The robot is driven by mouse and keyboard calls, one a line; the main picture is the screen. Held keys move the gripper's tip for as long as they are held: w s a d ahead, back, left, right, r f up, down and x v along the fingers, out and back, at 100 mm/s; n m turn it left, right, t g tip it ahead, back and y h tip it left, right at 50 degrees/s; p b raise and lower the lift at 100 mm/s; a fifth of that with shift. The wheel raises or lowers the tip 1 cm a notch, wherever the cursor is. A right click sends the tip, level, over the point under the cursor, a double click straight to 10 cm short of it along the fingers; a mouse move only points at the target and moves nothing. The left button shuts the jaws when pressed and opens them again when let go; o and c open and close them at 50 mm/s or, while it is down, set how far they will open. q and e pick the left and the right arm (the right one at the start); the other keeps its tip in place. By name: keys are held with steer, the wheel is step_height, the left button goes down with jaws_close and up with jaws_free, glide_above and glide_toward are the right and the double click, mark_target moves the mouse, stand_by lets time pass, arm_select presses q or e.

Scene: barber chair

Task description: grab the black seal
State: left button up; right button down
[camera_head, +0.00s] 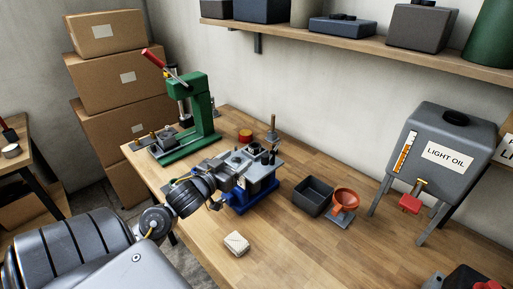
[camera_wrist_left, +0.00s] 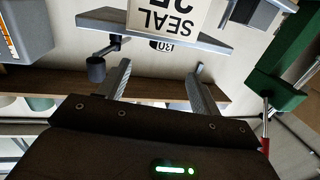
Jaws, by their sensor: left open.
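I cannot pick out the black seal for certain; small black upright parts (camera_head: 267,156) stand on the grey-topped fixture with a blue base (camera_head: 262,193) on the bench. My left gripper (camera_head: 226,170) reaches in from the left, close to the fixture, and partly hides it. In the left wrist view its two fingers (camera_wrist_left: 158,78) are apart with nothing seen between them. A white label reading SEAL (camera_wrist_left: 172,16) shows upside down beyond the fingers, and a dark cylinder (camera_wrist_left: 96,69) is beside the left finger. My right gripper is not in view.
A green press (camera_head: 205,105) stands behind at the left, with a red-topped can (camera_head: 246,136) nearby. A black bin (camera_head: 301,200), an orange funnel (camera_head: 346,198) and the LIGHT OIL tank (camera_head: 434,145) stand to the right. The front bench is mostly clear around a pale block (camera_head: 236,243).

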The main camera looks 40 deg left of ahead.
mark_target(251, 149)
arm_select(q)
steer(key=w, duration=0.3)
steer(key=shift+a+f, duration=0.15)
steer(key=shift+a, duration=0.1)
steer(key=shift+w+f, duration=0.1)
steer(key=shift+w, duration=0.15)
steer(key=shift+w+p, duration=0.45)
steer(key=shift+p, duration=0.1)
steer(key=w, duration=0.1)
steer(key=w+p, duration=0.1)
steer(key=w, duration=0.1)
steer(key=shift+w+a+f, duration=0.2)
steer(key=shift+w+a, duration=0.1)
steer(key=shift+w, duration=0.35)
steer(key=shift+s, duration=0.1)
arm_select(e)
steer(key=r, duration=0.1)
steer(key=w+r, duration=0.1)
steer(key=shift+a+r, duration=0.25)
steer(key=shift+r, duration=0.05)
